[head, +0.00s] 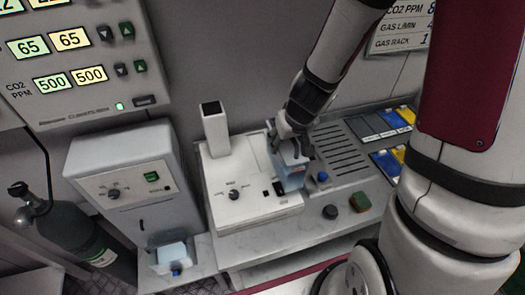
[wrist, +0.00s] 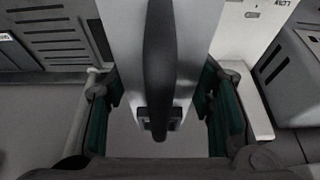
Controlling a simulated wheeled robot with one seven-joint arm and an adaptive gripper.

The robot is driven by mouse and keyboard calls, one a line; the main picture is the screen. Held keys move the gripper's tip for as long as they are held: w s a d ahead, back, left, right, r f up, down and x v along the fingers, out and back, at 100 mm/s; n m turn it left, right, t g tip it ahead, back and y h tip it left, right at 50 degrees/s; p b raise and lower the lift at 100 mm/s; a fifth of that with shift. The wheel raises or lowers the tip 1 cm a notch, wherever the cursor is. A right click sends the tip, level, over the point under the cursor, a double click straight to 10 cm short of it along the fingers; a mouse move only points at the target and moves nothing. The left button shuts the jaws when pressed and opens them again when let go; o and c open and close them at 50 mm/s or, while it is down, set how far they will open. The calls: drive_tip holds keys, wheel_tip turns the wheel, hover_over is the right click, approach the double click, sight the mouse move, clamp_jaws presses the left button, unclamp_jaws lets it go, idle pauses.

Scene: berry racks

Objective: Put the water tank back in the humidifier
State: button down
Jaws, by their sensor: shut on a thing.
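The humidifier (head: 240,188) is a white box with a square chimney, standing on the bench in the middle of the head view. The water tank (head: 290,180) is pale translucent blue and sits at the humidifier's right end. My gripper (head: 290,148) is shut on the tank from above and hides its top. In the wrist view a dark handle bar (wrist: 158,70) runs down the middle of the tank (wrist: 190,60), between my gripper's green-padded fingers (wrist: 165,112). I cannot tell whether the tank is seated in the humidifier or just above or beside it.
A grey slotted unit (head: 352,148) with a blue knob stands close on the right. A grey cabinet (head: 125,180) is at left, with a small pale-blue container (head: 172,256) below it. A gas cylinder (head: 75,235) stands far left.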

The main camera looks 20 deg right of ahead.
drive_tip(key=shift+s+d, duration=0.15)
drive_tip(key=shift+s, duration=0.55)
drive_tip(key=shift+s+d, duration=0.15)
drive_tip(key=shift+s, duration=0.5)
drive_tip(key=shift+w, duration=0.1)
drive_tip(key=shift+w+a+f+b, duration=0.15)
drive_tip(key=shift+w+b, duration=0.45)
drive_tip(key=shift+b, duration=0.25)
drive_tip(key=shift+w+a+b, duration=0.1)
drive_tip(key=shift+w+b, duration=0.45)
drive_tip(key=shift+b, duration=0.2)
drive_tip(key=shift+w, duration=0.1)
drive_tip(key=w+a+f+p, duration=0.1)
drive_tip(key=w+f, duration=0.1)
drive_tip(key=w, duration=0.4)
drive_tip(key=w+a+f+p, duration=0.1)
drive_tip(key=w+f+p, duration=0.1)
drive_tip(key=w, duration=0.5)
drive_tip(key=shift+a+f, duration=0.25)
drive_tip(key=shift+a, duration=0.15)
drive_tip(key=shift+f, duration=0.1)
